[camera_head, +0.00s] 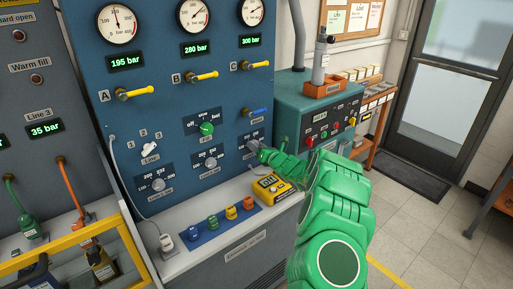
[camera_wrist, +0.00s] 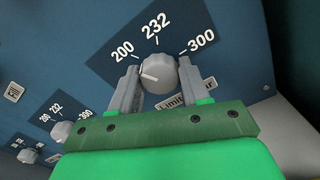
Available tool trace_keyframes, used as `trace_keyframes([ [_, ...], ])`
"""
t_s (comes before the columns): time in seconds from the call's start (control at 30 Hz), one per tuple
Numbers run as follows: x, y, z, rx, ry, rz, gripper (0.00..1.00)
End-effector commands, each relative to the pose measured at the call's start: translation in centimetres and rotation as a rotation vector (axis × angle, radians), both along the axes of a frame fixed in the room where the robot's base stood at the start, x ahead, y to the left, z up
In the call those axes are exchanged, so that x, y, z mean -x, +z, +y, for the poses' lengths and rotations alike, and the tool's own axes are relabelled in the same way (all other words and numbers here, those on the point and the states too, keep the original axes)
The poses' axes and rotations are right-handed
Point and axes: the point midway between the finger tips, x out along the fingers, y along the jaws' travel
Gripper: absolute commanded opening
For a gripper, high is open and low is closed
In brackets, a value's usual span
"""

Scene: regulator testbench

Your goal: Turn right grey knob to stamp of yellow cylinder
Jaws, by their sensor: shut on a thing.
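The right grey knob (camera_wrist: 160,70) sits on a dark dial plate marked 200, 232 and 300 in the wrist view. Its white pointer line faces left, near the 200 side. My gripper (camera_wrist: 157,82) has one finger on each side of the knob and is shut on it. In the head view my green gripper (camera_head: 262,152) reaches the rightmost lower dial on the blue panel (camera_head: 150,60) and mostly hides the knob.
Two more grey knobs (camera_head: 158,184) (camera_head: 211,162) sit left of my gripper. A blue lever (camera_head: 258,112) is just above it. A yellow meter (camera_head: 272,188) lies on the ledge below, close to my arm. A teal cabinet (camera_head: 290,95) stands to the right.

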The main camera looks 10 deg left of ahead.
Motion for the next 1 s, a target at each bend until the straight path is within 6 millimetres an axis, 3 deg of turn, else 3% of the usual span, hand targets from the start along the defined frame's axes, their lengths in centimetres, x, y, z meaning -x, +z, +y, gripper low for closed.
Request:
trace_keyframes([
  [0.5, -0.08, 0.11, -0.04, -0.014, -0.002, 0.012, 0.15],
  [0.53, -0.09, 0.12, -0.04, -0.014, -0.002, 0.012, 0.49],
  [0.67, -0.06, 0.1, -0.03, -0.013, -0.002, 0.011, 0.69],
  [1.0, 0.02, 0.06, -0.13, -0.013, -0.001, 0.012, 0.71],
])
